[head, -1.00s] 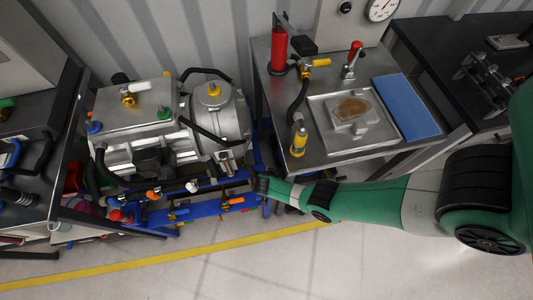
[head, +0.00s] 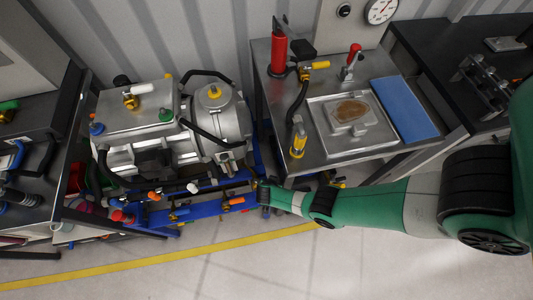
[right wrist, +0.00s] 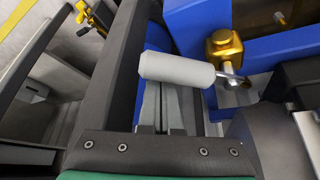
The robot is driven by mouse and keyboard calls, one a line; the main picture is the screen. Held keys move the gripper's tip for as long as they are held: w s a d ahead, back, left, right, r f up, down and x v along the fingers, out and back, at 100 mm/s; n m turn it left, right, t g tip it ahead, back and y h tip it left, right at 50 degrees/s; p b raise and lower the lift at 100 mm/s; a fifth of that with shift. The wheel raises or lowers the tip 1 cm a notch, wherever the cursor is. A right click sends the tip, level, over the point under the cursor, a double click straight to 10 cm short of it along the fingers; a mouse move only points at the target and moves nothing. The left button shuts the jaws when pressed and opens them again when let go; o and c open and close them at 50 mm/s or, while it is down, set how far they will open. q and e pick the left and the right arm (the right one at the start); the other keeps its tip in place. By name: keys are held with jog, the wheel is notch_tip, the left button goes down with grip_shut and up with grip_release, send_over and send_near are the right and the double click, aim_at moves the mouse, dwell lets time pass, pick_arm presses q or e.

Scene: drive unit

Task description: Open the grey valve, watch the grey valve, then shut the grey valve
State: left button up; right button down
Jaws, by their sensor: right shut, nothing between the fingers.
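The grey valve (right wrist: 180,70) shows in the right wrist view as a thick pale grey handle lying roughly level. Its stem runs right to a brass body (right wrist: 224,46) in front of a blue frame. In the head view a small whitish handle (head: 221,188) shows left of my right gripper (head: 264,190); I cannot tell whether it is the same valve. My right gripper is shut and holds nothing. It is beside the blue frame, close to the grey handle; whether it touches it is unclear. My left gripper is not in view.
The drive unit (head: 215,120) stands above the blue frame. A steel table (head: 350,165) stands to the right. The floor in front is clear beyond the yellow line (head: 225,246).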

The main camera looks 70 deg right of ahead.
jog(key=shift+s+a, duration=0.2)
jog(key=shift+a, duration=0.6)
jog(key=r+p, duration=0.7)
jog(key=p, duration=0.1)
jog(key=shift+a+r, duration=0.35)
jog(key=shift+a, duration=0.05)
jog(key=shift+f, duration=0.15)
